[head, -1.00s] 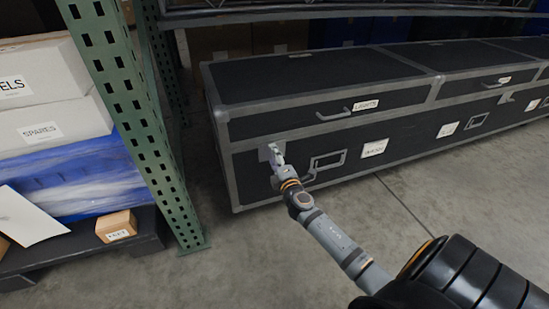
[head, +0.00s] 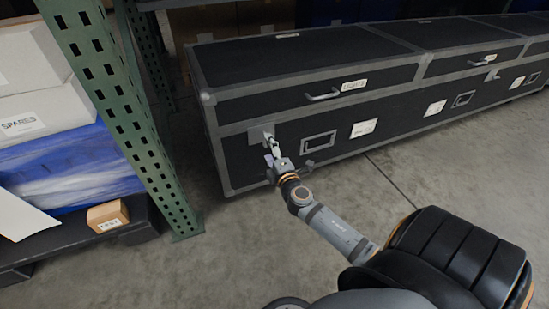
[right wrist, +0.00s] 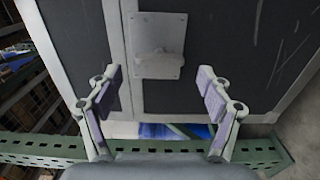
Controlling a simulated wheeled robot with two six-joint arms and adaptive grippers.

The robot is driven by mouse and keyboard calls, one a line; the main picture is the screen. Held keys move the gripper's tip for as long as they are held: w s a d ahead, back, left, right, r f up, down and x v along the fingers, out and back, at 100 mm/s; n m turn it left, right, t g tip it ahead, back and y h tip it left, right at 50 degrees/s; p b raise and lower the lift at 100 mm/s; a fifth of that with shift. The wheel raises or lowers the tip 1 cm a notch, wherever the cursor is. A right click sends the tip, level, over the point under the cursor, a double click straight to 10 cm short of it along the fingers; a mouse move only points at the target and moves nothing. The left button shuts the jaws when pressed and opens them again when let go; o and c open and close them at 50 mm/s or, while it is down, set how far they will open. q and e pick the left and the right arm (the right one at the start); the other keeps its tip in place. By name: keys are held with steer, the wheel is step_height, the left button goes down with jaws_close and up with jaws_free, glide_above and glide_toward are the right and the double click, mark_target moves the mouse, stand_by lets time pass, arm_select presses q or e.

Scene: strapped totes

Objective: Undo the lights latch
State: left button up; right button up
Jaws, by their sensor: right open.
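A long black case with grey edging stands on the floor, its front lid section marked LIGHTS (head: 353,86). A latch on a pale square plate (head: 257,136) sits near the left end of the case front, across the lid seam. The plate and its raised middle piece also show in the right wrist view (right wrist: 173,65). My right gripper (head: 270,149) is just below and in front of the latch. In the right wrist view the two fingers (right wrist: 159,80) stand wide apart with nothing between them. The latch is beyond the fingertips, and I cannot tell its exact turn. My left gripper is out of view.
A green perforated rack post (head: 120,110) stands left of the case, beside boxes (head: 40,115) and a small carton (head: 108,215) on a dark pallet. A lid handle (head: 322,97) and recessed handle (head: 319,142) are right of the latch. Bare floor lies in front.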

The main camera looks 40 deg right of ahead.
steer(key=v, duration=0.7)
steer(key=shift+s+a, duration=0.1)
